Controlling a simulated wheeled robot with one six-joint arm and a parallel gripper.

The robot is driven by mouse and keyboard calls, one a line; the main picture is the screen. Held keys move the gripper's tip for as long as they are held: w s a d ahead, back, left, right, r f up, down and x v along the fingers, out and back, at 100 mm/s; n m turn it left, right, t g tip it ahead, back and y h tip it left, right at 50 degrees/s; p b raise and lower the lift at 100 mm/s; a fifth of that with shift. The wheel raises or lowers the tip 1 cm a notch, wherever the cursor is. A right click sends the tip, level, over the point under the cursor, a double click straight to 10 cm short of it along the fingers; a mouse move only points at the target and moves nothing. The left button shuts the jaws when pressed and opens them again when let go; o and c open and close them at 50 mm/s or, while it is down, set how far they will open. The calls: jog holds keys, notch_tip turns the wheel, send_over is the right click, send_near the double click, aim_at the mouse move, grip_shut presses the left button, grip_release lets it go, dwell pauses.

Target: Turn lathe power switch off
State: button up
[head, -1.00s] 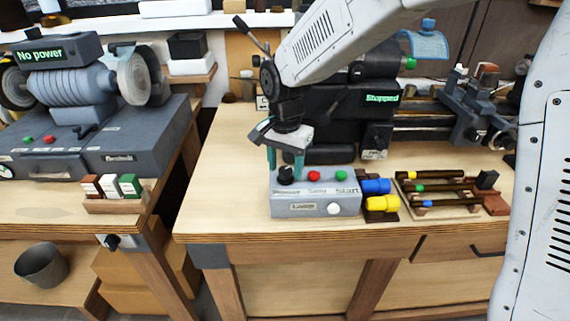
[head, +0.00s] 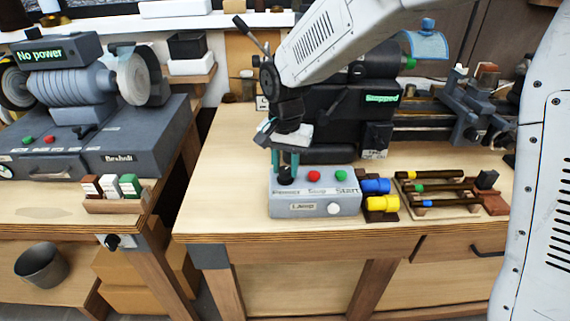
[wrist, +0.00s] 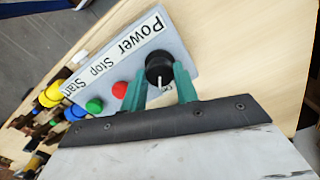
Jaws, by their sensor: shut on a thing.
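The grey lathe control box (head: 272,207) sits at the front of the wooden bench, with "Power", "Stop" and "Start" labels. Its black power knob (wrist: 159,68) is at the left end of the box's top, and a white line shows on it in the wrist view. My gripper (head: 285,172) points down over that end, its green fingers shut on the knob, one on each side; the wrist view shows the fingers (wrist: 160,85) against it. The red stop button (head: 313,175) and green start button (head: 341,175) are clear of the fingers. The lathe (head: 340,110) behind has a display reading "Stopped".
Blue and yellow cylinders (head: 381,203) stand right of the box. A rack of tools with coloured bands (head: 440,190) lies farther right. A bench grinder (head: 75,88) with a "No power" display is on the left bench. Bare bench top lies left of the box.

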aim_at(285, 169)
jog(key=n, duration=1.2)
jog(key=shift+n, duration=1.9)
jog(key=o, duration=1)
jog(key=shift+r, duration=0.1)
notch_tip(285, 169, up, 8)
jog(key=shift+f, duration=0.15)
